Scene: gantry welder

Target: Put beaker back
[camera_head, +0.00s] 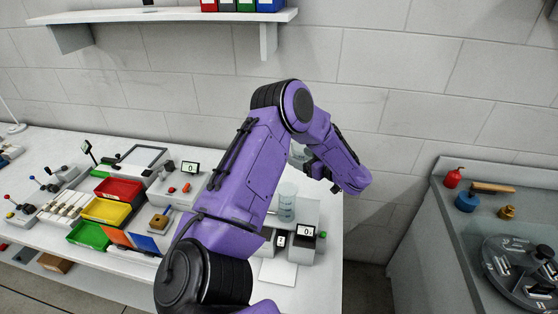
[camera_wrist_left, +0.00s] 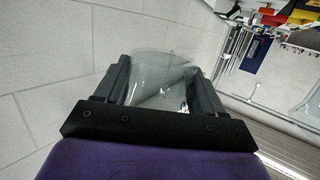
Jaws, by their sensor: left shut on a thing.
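My left gripper (camera_head: 313,166) reaches over the back right of the white bench. In the left wrist view its two dark fingers (camera_wrist_left: 162,82) are shut on a clear glass beaker (camera_wrist_left: 160,66), one finger on each side. In the head view only a small part of the held beaker (camera_head: 297,153) shows beside my purple arm. A second clear beaker (camera_head: 287,203) stands upright on the equipment at the bench's right end, below the gripper. My right gripper is not in view.
A small device with a "0" display (camera_head: 306,232) stands at the bench's right end. Red, yellow and green trays (camera_head: 104,209) lie to the left. A wall shelf (camera_head: 170,15) hangs above. A grey side table (camera_head: 437,215) stands right, across a gap.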

